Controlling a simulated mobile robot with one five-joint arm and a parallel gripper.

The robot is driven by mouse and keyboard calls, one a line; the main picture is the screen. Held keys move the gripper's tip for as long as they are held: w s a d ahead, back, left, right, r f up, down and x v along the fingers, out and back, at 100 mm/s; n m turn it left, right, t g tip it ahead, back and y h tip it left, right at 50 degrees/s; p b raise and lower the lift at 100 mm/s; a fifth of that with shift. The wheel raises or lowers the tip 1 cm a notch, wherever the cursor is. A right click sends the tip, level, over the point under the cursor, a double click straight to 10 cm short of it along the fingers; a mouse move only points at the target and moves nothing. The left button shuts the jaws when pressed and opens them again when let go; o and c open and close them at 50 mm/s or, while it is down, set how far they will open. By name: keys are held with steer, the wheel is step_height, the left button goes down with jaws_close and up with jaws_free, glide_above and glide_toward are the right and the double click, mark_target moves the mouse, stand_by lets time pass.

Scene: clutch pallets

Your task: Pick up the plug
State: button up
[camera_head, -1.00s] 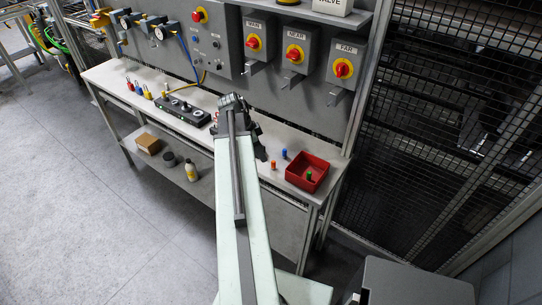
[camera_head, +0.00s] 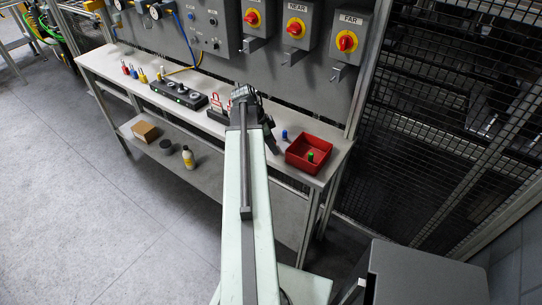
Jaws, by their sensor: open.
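A blue one (camera_head: 284,134) stands on the bench just right of my gripper, and a green one (camera_head: 310,156) is in the red bin (camera_head: 322,142). Which of them is the plug I cannot tell. My gripper (camera_head: 272,146) hangs from the end of my arm over the bench, left of the blue piece and the bin. Its jaws are open, small and dark, seen partly behind the arm. An orange piece seen earlier is not visible; my gripper or arm covers that spot.
Red padlocks (camera_head: 216,102) and a black block with round sockets (camera_head: 182,94) stand left of my arm. Grey switch boxes (camera_head: 347,36) hang on the panel behind. A bottle (camera_head: 188,157) and box (camera_head: 145,131) sit on the lower shelf. Mesh fencing is on the right.

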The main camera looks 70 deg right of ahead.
jaws_close()
